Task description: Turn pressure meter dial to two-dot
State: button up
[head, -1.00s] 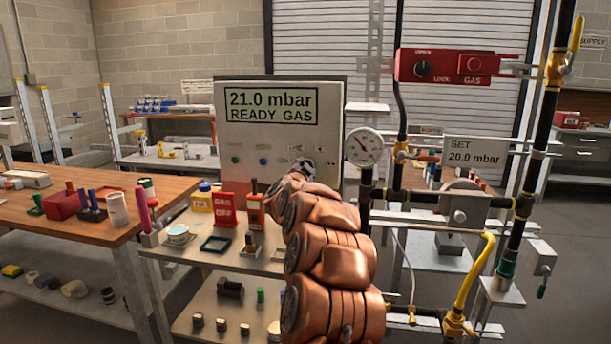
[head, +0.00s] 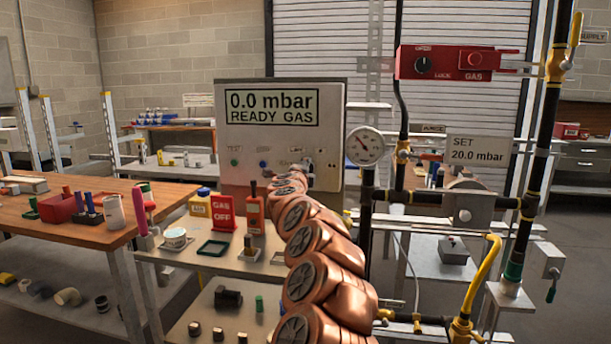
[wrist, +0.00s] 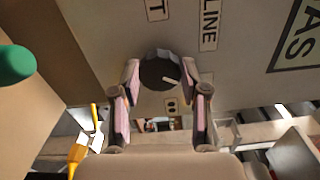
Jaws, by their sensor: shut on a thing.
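The pressure meter (head: 240,140) is a light grey box with a screen (head: 272,105) reading "0.0 mbar READY GAS". Its dial (wrist: 157,70) is a dark round knob with a white pointer line, between my fingertips in the wrist view. The line points to the lower right in that view. A small two-dot label (wrist: 171,105) sits just below the knob, and the pointer is not straight on it. My gripper (wrist: 160,75) is shut on the dial, one finger on each side. In the head view my gripper (head: 304,170) is at the meter's lower right and hides the dial.
A round gauge (head: 365,146) on black pipe stands close right of the meter. A "SET 20.0 mbar" sign (head: 477,150) is farther right. A red "GAS OFF" sign (head: 222,212) and small blocks stand on the shelf below. A wooden table (head: 85,232) is at left.

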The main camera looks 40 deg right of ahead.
jog(key=shift+r+m+b, duration=0.1)
jog(key=shift+m+b, duration=0.9)
jog(key=shift+m, duration=2.5)
jog(key=o, duration=1.1)
jog(key=shift+o, duration=0.2)
jog(key=shift+s, duration=0.1)
